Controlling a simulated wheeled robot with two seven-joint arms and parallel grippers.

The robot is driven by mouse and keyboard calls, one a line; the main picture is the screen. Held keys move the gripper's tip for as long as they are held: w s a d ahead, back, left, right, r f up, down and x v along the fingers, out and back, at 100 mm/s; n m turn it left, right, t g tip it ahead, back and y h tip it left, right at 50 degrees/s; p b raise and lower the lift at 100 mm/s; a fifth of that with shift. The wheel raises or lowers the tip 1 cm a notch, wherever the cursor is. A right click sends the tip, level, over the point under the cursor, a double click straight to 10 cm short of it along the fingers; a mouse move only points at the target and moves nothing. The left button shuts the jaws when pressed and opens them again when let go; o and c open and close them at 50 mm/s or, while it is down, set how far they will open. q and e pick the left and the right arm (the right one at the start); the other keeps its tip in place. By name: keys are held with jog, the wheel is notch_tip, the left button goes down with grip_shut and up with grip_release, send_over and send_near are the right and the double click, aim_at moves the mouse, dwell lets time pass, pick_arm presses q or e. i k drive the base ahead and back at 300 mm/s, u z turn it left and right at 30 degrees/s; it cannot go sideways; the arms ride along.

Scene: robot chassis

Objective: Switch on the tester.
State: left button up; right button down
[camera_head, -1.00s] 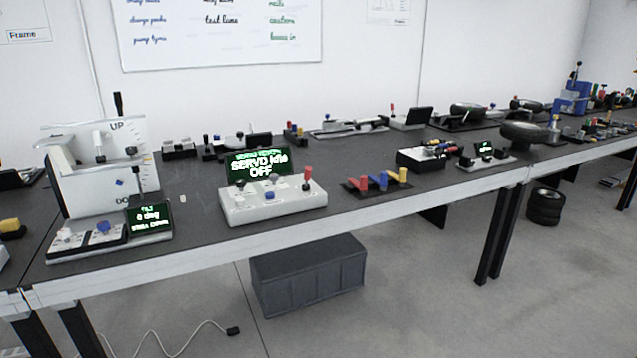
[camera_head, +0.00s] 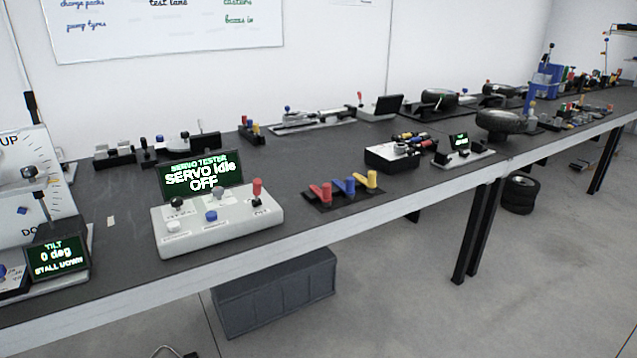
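The servo tester (camera_head: 232,233) is a white box on the bench, left of the picture's middle. Its dark screen (camera_head: 201,177) stands upright at the back and reads "SERVO TESTER, SERVO idle, OFF" in green and white. On its top are a red-tipped lever (camera_head: 257,188) at the right, a blue button (camera_head: 211,216), a white button (camera_head: 173,226) and small dark-stemmed knobs or switches behind them. Neither of my grippers is in view.
The long dark bench (camera_head: 330,240) runs from front left to far right. The tilt device (camera_head: 57,255), reading 0 deg, stands left of the tester. Red, blue and yellow levers (camera_head: 345,187) stand to its right. A grey crate (camera_head: 275,295) is under the bench. Bare floor lies in front.

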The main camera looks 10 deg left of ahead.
aim_at(257, 182)
jog(key=u, duration=0.45)
jog(key=i, duration=1.05)
jog(key=u, duration=0.9)
